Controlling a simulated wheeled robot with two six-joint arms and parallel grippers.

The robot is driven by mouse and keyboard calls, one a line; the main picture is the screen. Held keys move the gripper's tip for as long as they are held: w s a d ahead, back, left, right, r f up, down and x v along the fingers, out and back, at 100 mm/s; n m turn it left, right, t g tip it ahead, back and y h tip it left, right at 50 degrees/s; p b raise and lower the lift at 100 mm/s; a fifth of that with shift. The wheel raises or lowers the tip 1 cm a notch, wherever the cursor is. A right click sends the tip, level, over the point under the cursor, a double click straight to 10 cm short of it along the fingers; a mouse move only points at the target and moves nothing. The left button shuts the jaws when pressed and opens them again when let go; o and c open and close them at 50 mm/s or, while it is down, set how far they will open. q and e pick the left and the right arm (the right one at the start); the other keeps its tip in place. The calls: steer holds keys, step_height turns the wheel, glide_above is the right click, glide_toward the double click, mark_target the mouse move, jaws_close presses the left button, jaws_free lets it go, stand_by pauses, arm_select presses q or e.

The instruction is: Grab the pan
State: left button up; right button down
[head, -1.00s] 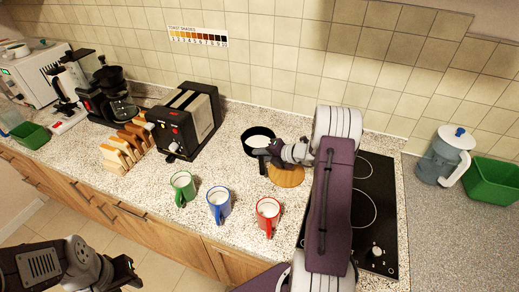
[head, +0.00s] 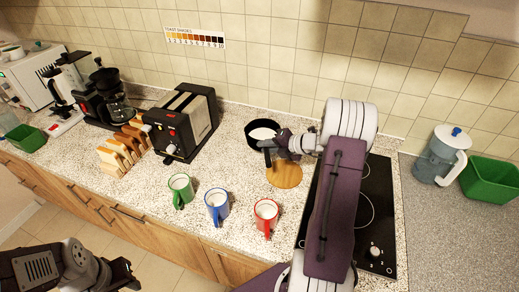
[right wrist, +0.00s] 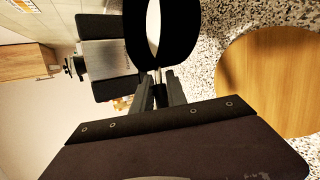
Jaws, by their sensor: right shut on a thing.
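The black pan (head: 262,131) has pale contents and sits at the back of the speckled counter, right of the toaster. Whether it touches the counter is unclear. My right gripper (head: 268,150) is shut on the pan's handle, in front of the pan. In the right wrist view, the gripper fingers (right wrist: 159,92) close on the handle, with the dark pan (right wrist: 135,35) just beyond them. Much of the handle is hidden by the fingers. My left gripper (head: 122,274) is at the lower left, away from the pan; its jaw opening is unclear.
A round wooden board (head: 285,175) lies in front of the pan. A black cooktop (head: 376,205) is to the right, partly behind my arm. A toaster (head: 182,122) stands left. Green (head: 180,188), blue (head: 217,204) and red (head: 266,214) mugs stand in front.

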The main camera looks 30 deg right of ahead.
steer(key=w+d+v, duration=0.1)
steer(key=d+v, duration=0.1)
steer(key=v, duration=0.8)
steer(key=shift+s+a+r+p, duration=0.1)
steer(key=shift+p, duration=0.2)
